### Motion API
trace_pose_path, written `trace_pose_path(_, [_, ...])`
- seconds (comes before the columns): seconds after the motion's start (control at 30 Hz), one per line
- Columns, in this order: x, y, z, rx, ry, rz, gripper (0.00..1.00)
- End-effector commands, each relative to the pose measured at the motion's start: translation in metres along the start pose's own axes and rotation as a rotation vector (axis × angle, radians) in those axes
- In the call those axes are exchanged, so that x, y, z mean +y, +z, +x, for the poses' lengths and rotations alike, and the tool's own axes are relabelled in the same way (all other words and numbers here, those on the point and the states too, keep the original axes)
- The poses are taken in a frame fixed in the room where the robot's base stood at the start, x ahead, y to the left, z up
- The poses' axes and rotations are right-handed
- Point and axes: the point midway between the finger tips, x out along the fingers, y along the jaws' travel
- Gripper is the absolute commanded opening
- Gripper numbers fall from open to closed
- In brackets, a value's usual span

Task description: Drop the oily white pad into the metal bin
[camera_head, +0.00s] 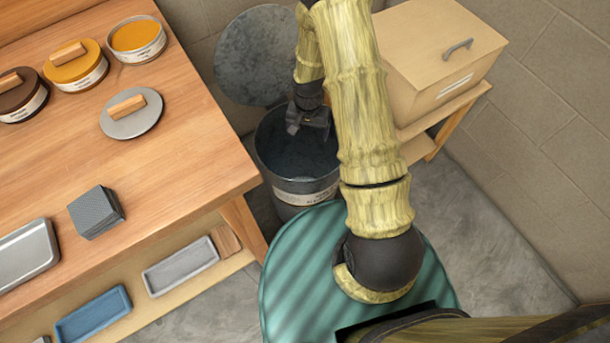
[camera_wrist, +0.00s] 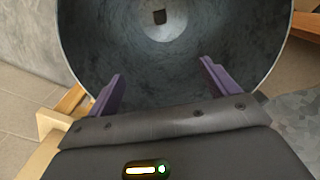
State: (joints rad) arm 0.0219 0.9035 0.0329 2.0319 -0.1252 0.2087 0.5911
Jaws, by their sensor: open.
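The metal bin (camera_head: 305,187) stands on the floor beside the wooden table, its round grey lid (camera_head: 262,55) raised behind it. My gripper (camera_head: 308,128) is above the bin's mouth, pointing down. In the wrist view my gripper (camera_wrist: 162,78) has its two purple fingers wide apart with nothing between them, and the bin's inner wall (camera_wrist: 100,45) surrounds them. No clearly white pad shows in either view.
The wooden table (camera_head: 170,150) at left holds several tins, a grey handled lid (camera_head: 131,113), a dark grey block (camera_head: 97,212) and a metal tray (camera_head: 25,256). Trays lie on its lower shelf. A tan box (camera_head: 440,60) stands on a wooden stand right of the bin.

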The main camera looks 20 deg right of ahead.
Motion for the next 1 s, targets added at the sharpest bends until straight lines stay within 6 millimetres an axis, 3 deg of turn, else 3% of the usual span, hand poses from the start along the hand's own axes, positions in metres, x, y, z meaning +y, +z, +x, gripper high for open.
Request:
trace_pose_path(0.7, [0.000, -0.001, -0.137, 0.004, -0.002, 0.000, 0.86])
trace_pose_path(0.83, [0.000, -0.001, -0.157, 0.003, -0.001, 0.001, 0.86])
trace_pose_path(1.0, [0.000, -0.001, -0.167, 0.001, -0.001, 0.001, 0.86])
